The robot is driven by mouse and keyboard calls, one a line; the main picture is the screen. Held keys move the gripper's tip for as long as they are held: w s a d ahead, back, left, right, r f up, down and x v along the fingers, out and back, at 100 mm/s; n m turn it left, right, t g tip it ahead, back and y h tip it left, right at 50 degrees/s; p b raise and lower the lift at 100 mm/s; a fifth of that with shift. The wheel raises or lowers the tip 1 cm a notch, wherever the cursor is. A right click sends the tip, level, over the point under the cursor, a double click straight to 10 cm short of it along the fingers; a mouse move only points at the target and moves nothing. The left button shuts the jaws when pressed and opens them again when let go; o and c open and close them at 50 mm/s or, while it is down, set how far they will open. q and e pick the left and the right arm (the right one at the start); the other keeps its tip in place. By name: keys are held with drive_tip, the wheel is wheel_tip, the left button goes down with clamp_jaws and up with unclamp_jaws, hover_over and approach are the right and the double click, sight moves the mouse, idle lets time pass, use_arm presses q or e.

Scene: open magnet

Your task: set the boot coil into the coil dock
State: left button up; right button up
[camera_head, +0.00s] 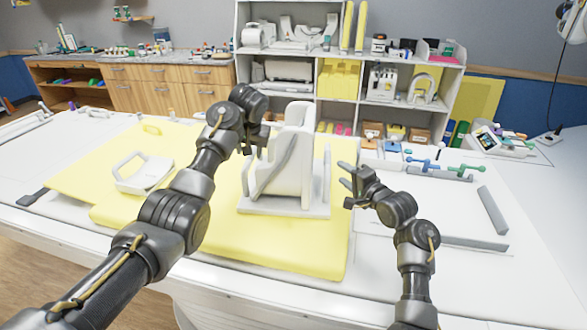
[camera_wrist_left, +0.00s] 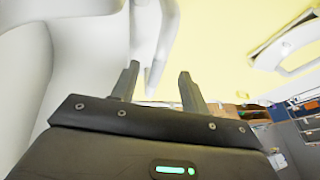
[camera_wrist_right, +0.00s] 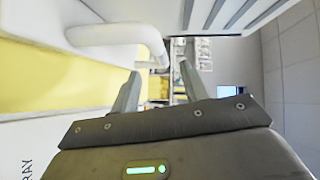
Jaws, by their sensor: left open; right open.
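The white boot coil (camera_head: 283,165) stands upright on its flat base on the yellow pad, mid-table. My left gripper (camera_head: 252,148) is open at its left side, partly hidden in the head view. In the left wrist view a white bar (camera_wrist_left: 165,45) of the coil lies just ahead of the open fingers (camera_wrist_left: 160,85). My right gripper (camera_head: 345,185) is open to the coil's right, apart from it. A white handle loop (camera_wrist_right: 118,35) shows ahead of its fingers in the right wrist view. A flat white area edged by grey bars (camera_head: 460,212), apparently the coil dock, lies right.
A white handled coil (camera_head: 145,172) lies on the yellow pad (camera_head: 225,240) at left. Blue and green clamps (camera_head: 425,165) lie behind the grey-edged area. Shelves (camera_head: 345,75) stand behind the table. The grey-edged area looks empty, with my right arm over its left part.

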sight(249, 159)
use_arm(q)
drive_tip(key=x, duration=0.9)
drive_tip(key=shift+w, duration=0.1)
use_arm(e)
drive_tip(key=x, duration=0.9)
drive_tip(key=shift+f, duration=0.15)
use_arm(q)
clamp_jaws()
use_arm(e)
clamp_jaws()
use_arm(q)
drive_tip(key=shift+w+r, duration=0.15)
drive_tip(key=shift+r, duration=0.1)
use_arm(e)
drive_tip(key=shift+w+r, duration=0.15)
drive_tip(key=shift+r, duration=0.15)
